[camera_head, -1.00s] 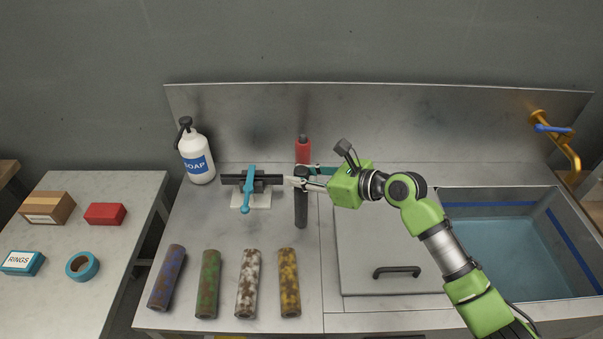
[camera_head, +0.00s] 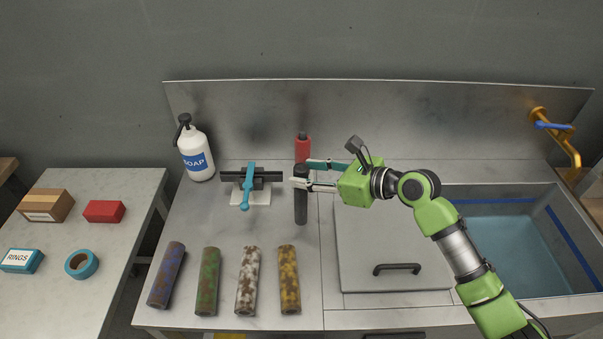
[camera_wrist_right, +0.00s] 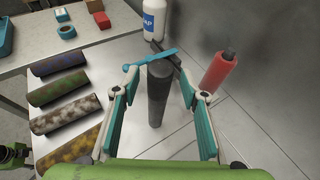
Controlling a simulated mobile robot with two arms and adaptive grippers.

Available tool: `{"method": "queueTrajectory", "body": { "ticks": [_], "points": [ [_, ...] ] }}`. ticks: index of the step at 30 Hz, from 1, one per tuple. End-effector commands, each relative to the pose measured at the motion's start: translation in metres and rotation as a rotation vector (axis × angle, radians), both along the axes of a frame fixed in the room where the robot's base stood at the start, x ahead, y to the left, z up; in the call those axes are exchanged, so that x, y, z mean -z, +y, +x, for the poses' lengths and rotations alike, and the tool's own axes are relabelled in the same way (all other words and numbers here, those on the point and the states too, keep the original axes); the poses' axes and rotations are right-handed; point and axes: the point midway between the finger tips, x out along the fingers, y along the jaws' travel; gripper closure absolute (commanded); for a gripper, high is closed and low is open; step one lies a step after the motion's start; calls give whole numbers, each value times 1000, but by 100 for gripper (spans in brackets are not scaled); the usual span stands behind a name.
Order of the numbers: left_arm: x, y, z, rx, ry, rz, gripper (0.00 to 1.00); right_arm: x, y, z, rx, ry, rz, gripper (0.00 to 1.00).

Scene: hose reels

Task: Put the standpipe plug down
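The standpipe plug appears to be the dark grey cylinder (camera_head: 301,207) standing upright on the steel counter, left of the flat lid panel. It also shows in the right wrist view (camera_wrist_right: 158,98), upright between my spread fingers. My right gripper (camera_head: 300,174) is open at the cylinder's upper part, with one finger on each side and gaps visible in the wrist view (camera_wrist_right: 159,80). The cylinder's base rests on the counter. My left gripper is not in view.
A red bottle (camera_head: 303,145) stands close behind the cylinder. A black clamp with a blue handle (camera_head: 249,185) is to its left, with a soap bottle (camera_head: 196,150) beyond. Several rusty coloured tubes (camera_head: 247,280) lie in front. A sink (camera_head: 510,240) is at right.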

Motion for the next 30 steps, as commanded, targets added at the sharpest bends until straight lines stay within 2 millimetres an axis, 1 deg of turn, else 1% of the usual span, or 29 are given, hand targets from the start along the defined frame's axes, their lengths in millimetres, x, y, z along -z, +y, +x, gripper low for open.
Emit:
{"method": "queueTrajectory", "body": {
  "ticks": [1, 6, 9, 13, 18, 30],
  "points": [
    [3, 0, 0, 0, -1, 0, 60, -2, -10, -6, 1, -2, -4, 60],
    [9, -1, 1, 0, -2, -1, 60, -16, -39, -25, 1, -2, -2, 60],
    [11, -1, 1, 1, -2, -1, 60, -24, -53, -36, 0, -2, -3, 60],
    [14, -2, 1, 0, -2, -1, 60, -31, -66, -44, 0, 0, -1, 60],
    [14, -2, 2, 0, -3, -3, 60, -36, -72, -49, -2, 1, 0, 60],
    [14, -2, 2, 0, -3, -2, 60, -36, -72, -49, -1, 0, 0, 60]
  ]
}}
